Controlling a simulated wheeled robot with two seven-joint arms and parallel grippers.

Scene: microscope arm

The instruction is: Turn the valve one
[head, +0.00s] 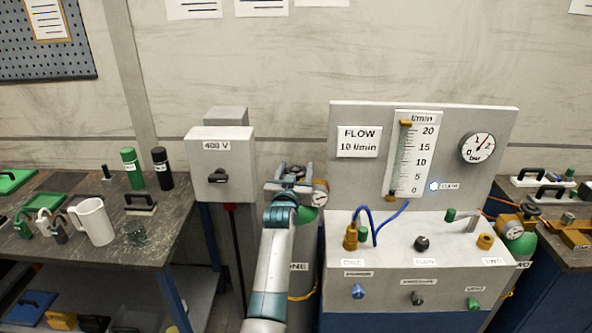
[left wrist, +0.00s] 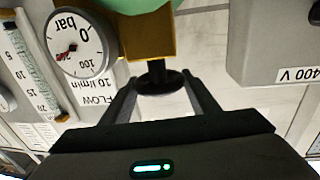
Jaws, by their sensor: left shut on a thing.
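Valve one is a black round handwheel (left wrist: 160,82) on a short stem below a brass block (left wrist: 150,38). The block sits on a cylinder whose green shoulder (head: 307,214) shows in the head view; a label ending in "ONE" (head: 300,267) is partly behind my arm. My left gripper (head: 289,182) is at the valve. In the left wrist view its two fingers (left wrist: 162,92) are closed on the handwheel from both sides. A white gauge (left wrist: 76,43) marked 0, 100 and bar is beside the block. My right gripper is not in view.
A grey panel (head: 364,115) with a flow tube (head: 410,155) stands right of the valve. A grey 400 V box (head: 221,160) stands to the left. A workbench (head: 60,245) with a white jug (head: 93,221) and bottles is further left.

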